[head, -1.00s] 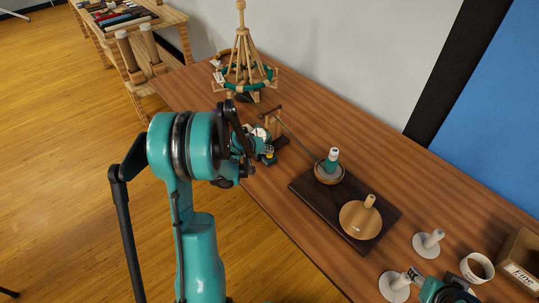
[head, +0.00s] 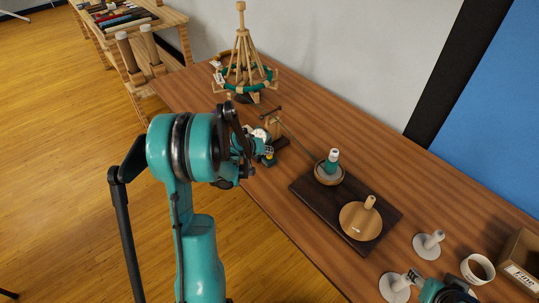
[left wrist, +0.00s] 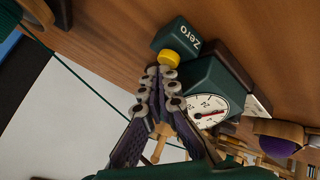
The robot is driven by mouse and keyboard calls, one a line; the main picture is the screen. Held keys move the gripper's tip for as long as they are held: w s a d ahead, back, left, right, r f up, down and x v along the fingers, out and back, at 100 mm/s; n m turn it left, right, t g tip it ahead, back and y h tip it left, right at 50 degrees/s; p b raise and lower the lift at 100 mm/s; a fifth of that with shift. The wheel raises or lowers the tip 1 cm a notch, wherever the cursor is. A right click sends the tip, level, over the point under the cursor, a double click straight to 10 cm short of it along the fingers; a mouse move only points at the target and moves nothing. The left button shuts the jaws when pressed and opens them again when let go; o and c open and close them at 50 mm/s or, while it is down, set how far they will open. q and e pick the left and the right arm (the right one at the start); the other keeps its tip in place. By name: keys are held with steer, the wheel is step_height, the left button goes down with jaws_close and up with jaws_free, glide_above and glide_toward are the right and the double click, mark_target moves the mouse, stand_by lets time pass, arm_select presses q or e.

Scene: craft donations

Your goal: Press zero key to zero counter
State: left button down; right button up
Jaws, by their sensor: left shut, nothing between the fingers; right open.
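The zero key in the left wrist view is a yellow button (left wrist: 169,59) on a dark green block (left wrist: 176,36) marked "Zero". Beside it stands the green counter (left wrist: 217,78) with a round white dial (left wrist: 208,112) and a red needle. My left gripper (left wrist: 160,72) is shut and empty, its tips right at the yellow button; I cannot tell if they touch. In the head view my left arm partly hides this spot, where a small yellow spot (head: 268,156) shows. My right gripper (head: 415,276) is open near the table's front edge, bottom right.
A dark board (head: 312,198) with a wooden disc (head: 360,221) and a bowl holding a bobbin (head: 332,160) lies mid-table. A wooden yarn swift (head: 241,40) stands behind. White stands, a cup (head: 477,269) and a box (head: 525,263) are at right.

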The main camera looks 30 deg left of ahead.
mark_target(268, 156)
arm_select(q)
steer(key=shift+r, duration=0.55)
steer(key=shift+r+p, duration=2.1)
steer(key=shift+r, duration=0.5)
steer(key=shift+f, duration=0.1)
